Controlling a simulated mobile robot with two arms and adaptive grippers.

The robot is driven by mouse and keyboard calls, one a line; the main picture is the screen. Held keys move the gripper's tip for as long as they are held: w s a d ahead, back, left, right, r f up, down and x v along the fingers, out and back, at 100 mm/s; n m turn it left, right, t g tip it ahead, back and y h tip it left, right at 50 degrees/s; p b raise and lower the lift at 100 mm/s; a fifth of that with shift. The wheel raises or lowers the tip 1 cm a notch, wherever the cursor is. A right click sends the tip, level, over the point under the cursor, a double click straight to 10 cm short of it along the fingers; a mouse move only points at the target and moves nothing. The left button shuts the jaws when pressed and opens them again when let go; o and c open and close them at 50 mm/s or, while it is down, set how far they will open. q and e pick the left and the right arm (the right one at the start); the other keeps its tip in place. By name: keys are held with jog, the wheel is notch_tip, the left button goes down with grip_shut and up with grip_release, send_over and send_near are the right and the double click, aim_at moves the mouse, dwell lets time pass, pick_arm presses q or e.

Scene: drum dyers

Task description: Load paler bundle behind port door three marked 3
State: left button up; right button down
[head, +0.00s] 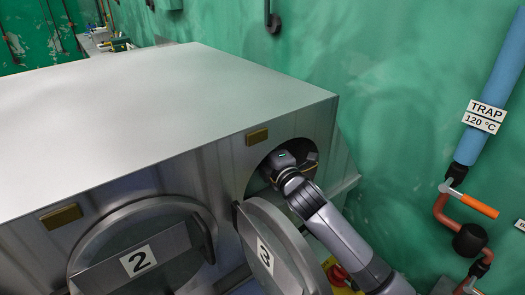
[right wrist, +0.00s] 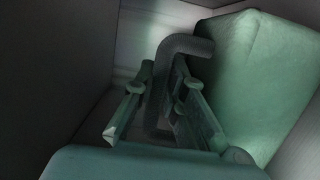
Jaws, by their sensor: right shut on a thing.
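Port door three (head: 273,250), marked 3, stands swung open in the head view. Its round opening (head: 258,184) shows beside it in the steel housing. My right arm reaches into this opening, and the right gripper (right wrist: 160,82) is inside a dim chamber in the right wrist view. A soft, pale green-looking bundle (right wrist: 262,75) sits at the right there, with a dark curved handle (right wrist: 188,44) beside it. The gripper's fingers are shut on this handle. Shade hides the bundle's true colour and whether it rests on the floor. My left gripper is out of view.
Port door two (head: 145,250), marked 2, is left of the open door and looks shut. The housing's flat top (head: 160,110) is bare. A blue pipe (head: 495,85) with an orange-handled valve (head: 480,205) runs down the green wall at right.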

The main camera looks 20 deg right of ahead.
jog(key=shift+w+d+f, duration=0.1)
jog(key=shift+f, duration=0.05)
jog(key=c, duration=2)
grip_release()
jog(key=shift+f, duration=0.15)
jog(key=shift+o, duration=1.2)
jog(key=shift+s, duration=0.25)
jog(key=shift+o, duration=0.6)
jog(key=shift+w, duration=0.1)
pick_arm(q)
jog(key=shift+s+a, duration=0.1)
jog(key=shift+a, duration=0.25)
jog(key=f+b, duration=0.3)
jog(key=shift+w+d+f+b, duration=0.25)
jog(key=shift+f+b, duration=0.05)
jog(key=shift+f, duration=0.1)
pick_arm(e)
jog(key=s+d, duration=0.1)
jog(key=s, duration=1.1)
jog(key=shift+d+r, duration=0.2)
